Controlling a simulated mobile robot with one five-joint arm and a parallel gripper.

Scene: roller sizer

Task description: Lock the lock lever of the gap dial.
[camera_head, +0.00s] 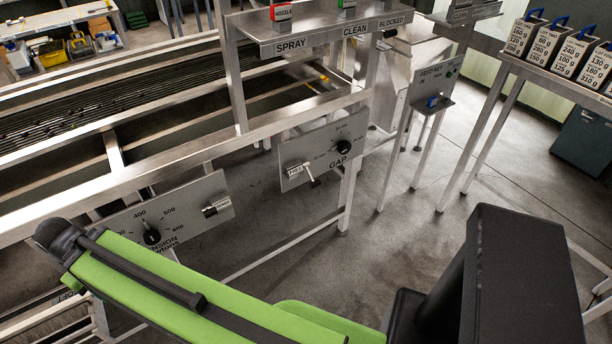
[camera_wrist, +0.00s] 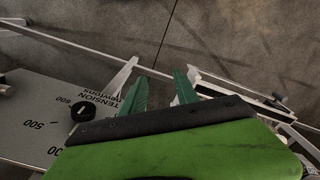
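The grey gap panel (camera_head: 325,150) hangs on the frame at the middle of the head view. Its round black gap dial (camera_head: 344,146) is at the upper right of the panel. The small lock lever (camera_head: 312,181) is at the panel's lower edge, beside a white label (camera_head: 295,170); its exact setting is too small to read. My gripper (camera_wrist: 160,84) shows in the wrist view with two green fingers apart and nothing seen between them. It is near the tension panel (camera_wrist: 35,125), not the gap panel. The head view does not show my gripper.
The tension panel (camera_head: 190,205) with a black knob (camera_head: 151,237) is left of the gap panel. A spray/clean/blocked shelf (camera_head: 300,45) is above. A feed panel (camera_head: 432,85) stands at right. Grey floor (camera_head: 400,235) lies open right of the gap panel.

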